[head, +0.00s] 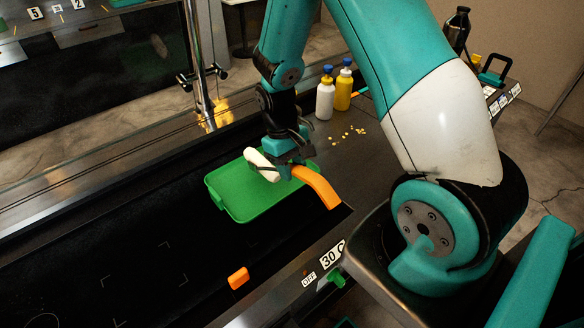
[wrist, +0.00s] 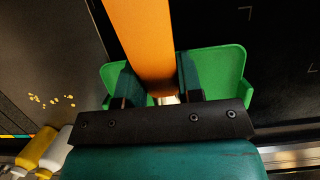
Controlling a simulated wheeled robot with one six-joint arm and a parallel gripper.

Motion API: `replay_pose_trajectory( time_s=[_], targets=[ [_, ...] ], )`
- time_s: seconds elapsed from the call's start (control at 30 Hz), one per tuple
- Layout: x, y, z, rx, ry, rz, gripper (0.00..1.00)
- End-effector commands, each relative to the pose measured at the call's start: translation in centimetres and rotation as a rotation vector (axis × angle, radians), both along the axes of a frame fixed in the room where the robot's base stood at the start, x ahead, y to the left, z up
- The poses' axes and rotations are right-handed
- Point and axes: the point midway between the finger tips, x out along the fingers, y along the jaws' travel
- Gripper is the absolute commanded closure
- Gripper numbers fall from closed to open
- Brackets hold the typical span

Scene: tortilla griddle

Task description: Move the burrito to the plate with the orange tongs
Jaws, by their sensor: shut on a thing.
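My gripper (head: 287,158) is shut on the orange tongs (head: 318,187), above the green plate (head: 228,199). In the wrist view, the tongs (wrist: 141,40) run up between the two fingers of my gripper (wrist: 158,82). A white, rounded burrito (head: 261,164) shows just left of my gripper in the head view, over the plate. I cannot tell whether the tongs' tips grip it or whether it touches the plate. The plate's rim (wrist: 232,62) also shows in the wrist view on both sides of the tongs. My gripper hides the tongs' middle.
A small orange block (head: 238,278) lies near the black griddle's front edge. White (head: 325,97) and yellow (head: 343,88) bottles stand behind the plate, near yellow crumbs (head: 347,134). A metal post (head: 199,70) rises at the back. The griddle left of the plate is clear.

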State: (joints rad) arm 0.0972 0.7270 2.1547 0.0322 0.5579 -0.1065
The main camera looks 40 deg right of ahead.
Motion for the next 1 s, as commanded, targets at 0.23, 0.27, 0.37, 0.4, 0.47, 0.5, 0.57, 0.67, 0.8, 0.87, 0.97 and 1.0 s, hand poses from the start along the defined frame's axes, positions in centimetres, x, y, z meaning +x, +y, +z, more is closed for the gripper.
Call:
replay_pose_trajectory(
  time_s=[0.23, 0.27, 0.37, 0.4, 0.47, 0.5, 0.57, 0.67, 0.8, 0.87, 0.97, 1.0],
  targets=[
    [0.0, 0.0, 2.5, 0.000, -0.001, 0.000, 0.95],
    [0.0, 0.0, 2.8, 0.000, -0.001, 0.000, 0.95],
    [0.0, 0.0, 3.6, 0.000, -0.001, 0.000, 0.95],
    [0.0, 0.0, 4.0, 0.000, -0.001, 0.000, 0.95],
    [0.0, 0.0, 4.4, 0.000, -0.001, 0.000, 0.95],
    [0.0, 0.0, 4.6, 0.000, 0.000, 0.000, 0.95],
    [0.0, 0.0, 4.7, 0.000, 0.000, 0.000, 0.95],
    [0.0, 0.0, 4.6, 0.000, 0.000, 0.000, 0.95],
    [0.0, 0.0, 4.6, 0.000, 0.000, 0.000, 0.95],
    [0.0, 0.0, 4.6, 0.000, 0.000, 0.000, 0.95],
    [0.0, 0.0, 4.6, 0.000, 0.000, 0.000, 0.95],
    [0.0, 0.0, 4.6, 0.000, 0.000, 0.000, 0.95]
  ],
)
